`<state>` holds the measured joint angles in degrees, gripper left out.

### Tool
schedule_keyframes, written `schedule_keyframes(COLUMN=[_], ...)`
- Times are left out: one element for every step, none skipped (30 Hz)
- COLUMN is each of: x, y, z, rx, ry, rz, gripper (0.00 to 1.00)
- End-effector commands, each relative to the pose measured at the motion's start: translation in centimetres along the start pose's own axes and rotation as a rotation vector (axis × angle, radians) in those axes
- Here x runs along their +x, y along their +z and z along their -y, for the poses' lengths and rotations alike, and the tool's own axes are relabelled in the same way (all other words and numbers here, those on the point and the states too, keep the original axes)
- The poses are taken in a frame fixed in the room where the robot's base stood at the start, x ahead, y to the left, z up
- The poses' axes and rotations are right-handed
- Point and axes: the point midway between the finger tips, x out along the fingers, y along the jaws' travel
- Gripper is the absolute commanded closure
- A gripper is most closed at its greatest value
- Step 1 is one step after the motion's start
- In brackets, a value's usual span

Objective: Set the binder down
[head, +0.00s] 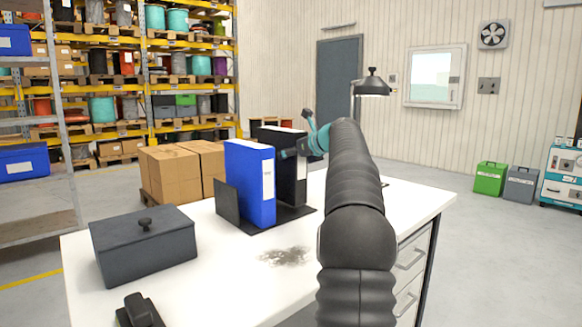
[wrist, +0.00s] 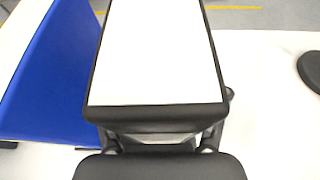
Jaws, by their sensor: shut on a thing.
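A black binder (head: 292,170) with a white label stands upright at the right of a blue binder (head: 250,183). My gripper (head: 290,153) is shut on the black binder from the right side; my arm hides part of that area. In the wrist view the black binder (wrist: 158,60) fills the middle, between the fingers of my gripper (wrist: 162,140). The blue binder (wrist: 45,85) is close on its left there. A dark bookend stand (head: 228,203) holds the blue binder. The black binder's lower end is over its base plate; I cannot tell whether it touches.
Cardboard boxes (head: 172,175) stand beyond the table.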

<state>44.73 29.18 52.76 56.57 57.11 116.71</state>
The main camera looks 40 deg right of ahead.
Motion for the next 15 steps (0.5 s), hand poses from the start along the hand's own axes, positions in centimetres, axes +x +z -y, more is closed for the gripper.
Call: schedule_keyframes(x=[0.3,0.4,0.6,0.7,0.8,0.9,0.9,0.9,0.9,0.9,0.9,0.9,0.9,0.9,0.9], y=[-0.8,-1.2,-1.8,-2.1,-2.3,-2.5,-2.5,-2.5,-2.5,-2.4,-2.4,-2.4,-2.4,-2.4,-2.5], z=[0.0,0.0,0.1,0.1,0.1,0.1,0.1,0.1,0.1,0.1,0.1,0.1,0.1,0.1,0.1], rx=[0.001,0.002,0.002,0.002,0.001,0.001,0.001,0.001,0.0,0.0,0.0,0.0,0.0,0.0,0.0], ry=[0.0,0.0,-0.001,-0.001,-0.002,-0.003,-0.003,-0.003,-0.003,-0.003,-0.003,-0.003,-0.003,-0.003,-0.002], rz=[0.001,0.0,0.0,0.0,0.0,0.001,0.002,0.002,0.002,0.002,0.002,0.002,0.002,0.002,0.002], gripper=[0.95,0.95,0.95,0.95,0.95,0.95,0.95,0.95,0.95,0.95,0.95,0.95,0.95,0.95,0.95])
